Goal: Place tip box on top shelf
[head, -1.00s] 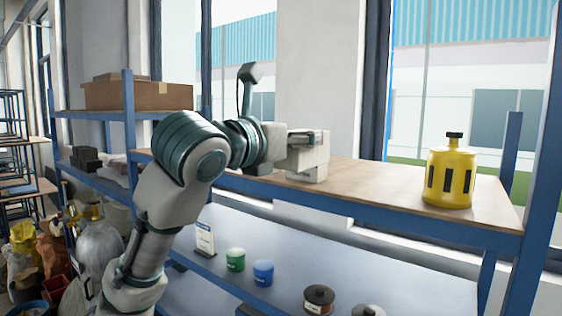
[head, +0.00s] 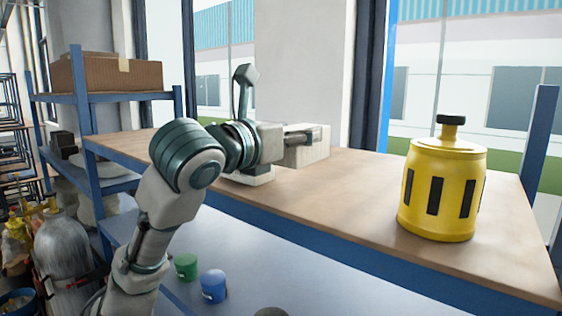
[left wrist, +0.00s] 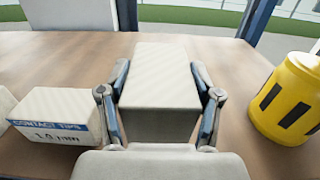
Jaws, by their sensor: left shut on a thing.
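My left gripper (head: 303,137) reaches in from the left over the wooden top shelf (head: 360,195). It is shut on a pale tip box (head: 312,152). In the left wrist view the held tip box (left wrist: 160,75) sits between the two fingers (left wrist: 160,102), one on each side. I cannot tell whether its underside touches the shelf. Another white box (head: 250,176) stands on the shelf below my wrist. In the left wrist view a box labelled "CONTACT TIPS 1.0 mm" (left wrist: 55,120) stands left of the gripper. My right gripper is not in view.
A yellow container with a dark cap (head: 443,190) stands on the shelf to the right; it also shows in the left wrist view (left wrist: 290,98). Green (head: 186,267) and blue (head: 213,286) tubs are on the lower shelf. A cardboard box (head: 107,74) sits at the left. Wood between gripper and container is clear.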

